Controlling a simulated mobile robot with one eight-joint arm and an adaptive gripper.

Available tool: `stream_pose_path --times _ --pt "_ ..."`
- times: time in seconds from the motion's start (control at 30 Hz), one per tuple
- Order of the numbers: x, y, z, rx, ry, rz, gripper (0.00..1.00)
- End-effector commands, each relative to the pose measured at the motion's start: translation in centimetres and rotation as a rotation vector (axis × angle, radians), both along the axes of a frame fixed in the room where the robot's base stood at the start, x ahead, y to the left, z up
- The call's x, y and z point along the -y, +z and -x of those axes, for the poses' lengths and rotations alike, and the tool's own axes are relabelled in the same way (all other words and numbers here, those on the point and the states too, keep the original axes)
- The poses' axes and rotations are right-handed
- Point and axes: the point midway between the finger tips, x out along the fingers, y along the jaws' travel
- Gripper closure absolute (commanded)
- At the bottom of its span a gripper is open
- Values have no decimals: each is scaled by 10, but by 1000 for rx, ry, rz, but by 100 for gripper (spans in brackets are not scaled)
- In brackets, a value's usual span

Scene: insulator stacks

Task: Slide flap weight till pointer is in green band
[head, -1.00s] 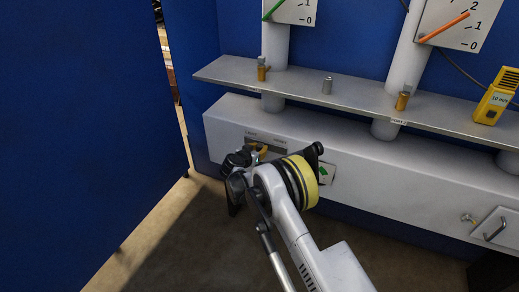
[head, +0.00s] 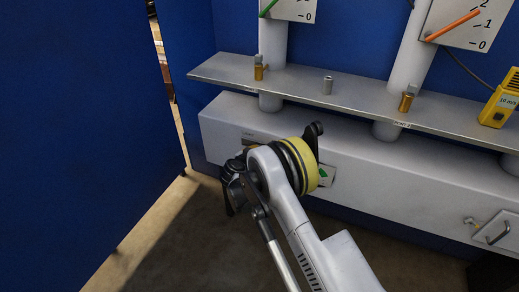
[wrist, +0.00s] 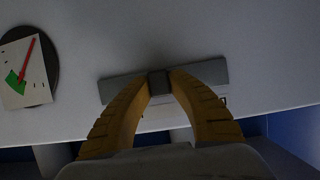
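In the wrist view a small dark knob (wrist: 159,82), which looks like the flap weight, sits on a grey bar-shaped track (wrist: 118,88) on the pale box. My gripper (wrist: 160,79) has its yellow fingers against both sides of the knob. Left of it is a white dial plate (wrist: 38,83) with a red pointer (wrist: 29,58) and a green band (wrist: 13,82). The pointer's lower end lies at the right edge of the green band; whether it is inside is hard to tell.
The long pale box (head: 400,185) runs under a metal shelf (head: 350,98) with brass fittings (head: 408,98) and a yellow meter (head: 500,98). A blue panel (head: 80,130) stands at the left.

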Motion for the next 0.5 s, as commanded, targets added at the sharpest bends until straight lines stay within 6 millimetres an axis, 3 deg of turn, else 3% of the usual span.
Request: stream_pose_path --times 0.03,0.07,0.1,0.5 --pt "2 0 -1 1 -2 1 66" --pt "1 0 -1 1 -2 1 57" --pt "1 0 -1 1 -2 1 55" --pt "-4 4 8 1 1 1 55"
